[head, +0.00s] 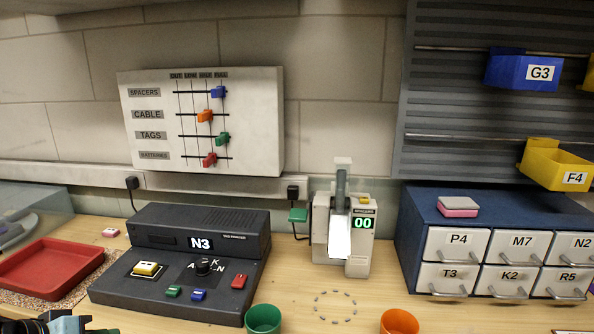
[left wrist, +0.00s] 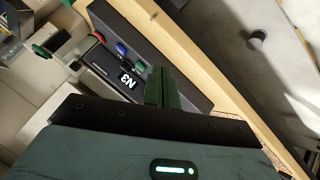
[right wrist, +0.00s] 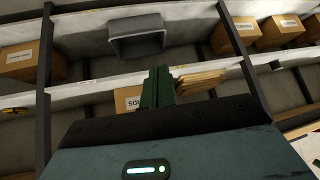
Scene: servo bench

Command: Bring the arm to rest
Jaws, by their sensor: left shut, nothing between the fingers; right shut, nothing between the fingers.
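My left gripper (left wrist: 162,86) is shut and empty in the left wrist view. Its green fingers lie together in front of the dark tag printer (left wrist: 120,55), which reads N3. In the head view only a small part of my left arm shows at the bottom left edge, below the red tray. My right gripper (right wrist: 158,88) is shut and empty in the right wrist view. Its fingers point toward shelves with boxes, and I see no contact. My right arm is not in the head view.
In the head view the printer (head: 150,283), a counter reading 00 (head: 358,245), a drawer cabinet (head: 412,235) and a red tray (head: 45,275) stand on the bench. A green cup (head: 263,319) and an orange cup (head: 399,322) are at the front. Shelves (right wrist: 80,98) face my right wrist.

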